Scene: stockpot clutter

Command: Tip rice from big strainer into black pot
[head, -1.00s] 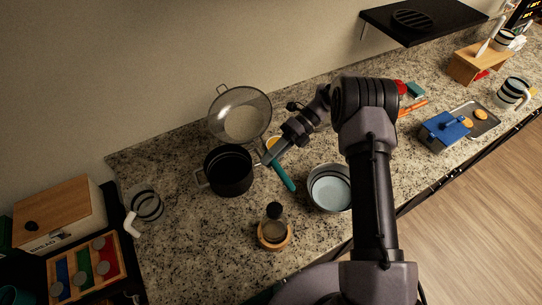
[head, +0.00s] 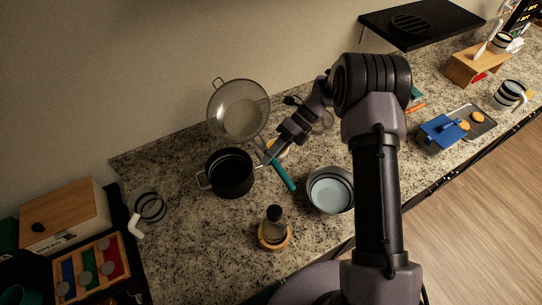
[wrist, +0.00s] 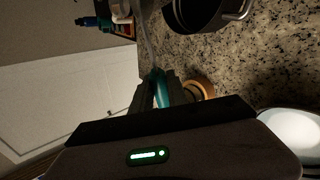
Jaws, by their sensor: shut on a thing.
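The big strainer (head: 258,98) is a round mesh bowl with pale rice (head: 240,118) inside. It shows behind the black pot (head: 229,182), near the wall. Its teal handle (head: 284,176) runs toward the front right. My gripper (head: 268,156) is shut on this handle, right of the pot. The pot (wrist: 200,12) is at the top there. The pot's visible inside looks dark, with no rice seen. The strainer's height above the counter is hard to tell.
A grey-blue bowl (head: 329,190) stands right of the handle, and a dark-topped jar (head: 274,222) on a wooden ring is in front. A mug (head: 149,208) is at left. A blue box (head: 440,132) and a tray lie far right. The front-left counter has free room.

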